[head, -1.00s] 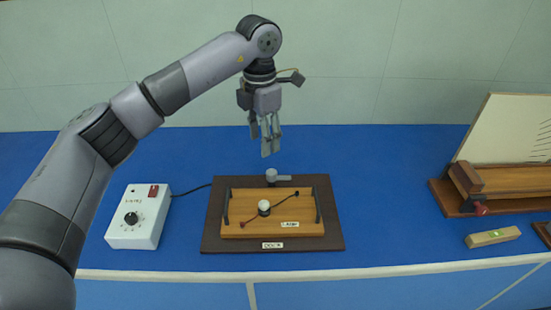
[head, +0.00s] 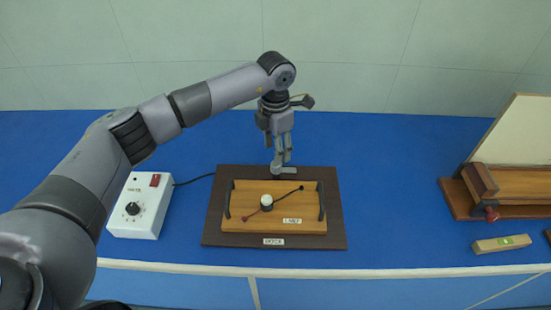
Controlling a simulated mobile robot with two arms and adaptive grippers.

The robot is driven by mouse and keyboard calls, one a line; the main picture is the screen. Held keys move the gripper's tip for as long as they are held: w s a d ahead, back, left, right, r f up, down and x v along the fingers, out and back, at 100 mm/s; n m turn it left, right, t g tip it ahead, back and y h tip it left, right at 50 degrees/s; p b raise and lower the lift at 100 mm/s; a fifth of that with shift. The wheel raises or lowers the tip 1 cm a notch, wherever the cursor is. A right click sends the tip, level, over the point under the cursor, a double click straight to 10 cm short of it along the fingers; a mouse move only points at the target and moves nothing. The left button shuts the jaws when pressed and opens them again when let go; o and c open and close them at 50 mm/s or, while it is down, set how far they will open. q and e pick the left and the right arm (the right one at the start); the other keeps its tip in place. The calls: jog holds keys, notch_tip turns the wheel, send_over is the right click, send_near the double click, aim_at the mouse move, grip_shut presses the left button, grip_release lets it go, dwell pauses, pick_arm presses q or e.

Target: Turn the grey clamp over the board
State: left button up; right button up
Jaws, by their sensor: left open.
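The grey clamp (head: 284,171) sits at the back edge of the dark base (head: 215,226), behind the wooden board (head: 240,217). Its short arm points to the right, alongside the board's back edge. My left gripper (head: 281,163) is open and points down right at the clamp, its fingertips overlapping the clamp's knob in the picture. I cannot tell whether they touch it. The fingers hide part of the clamp. My right gripper is not in view.
A white control box (head: 141,205) with a dial and red switch stands left of the base, its cable running behind. A wooden stand with a pale panel (head: 515,140) and a small level (head: 501,243) are at the right. Blue bench between them is clear.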

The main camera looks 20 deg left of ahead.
pick_arm(q)
notch_tip(320, 180, down, 5)
jog(key=shift+s+f+p, duration=0.1)
jog(key=shift+f+p, duration=0.05)
jog(key=shift+p, duration=0.35)
jog(key=shift+f, duration=0.4)
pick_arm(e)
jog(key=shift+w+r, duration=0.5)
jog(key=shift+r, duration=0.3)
pick_arm(q)
grip_shut()
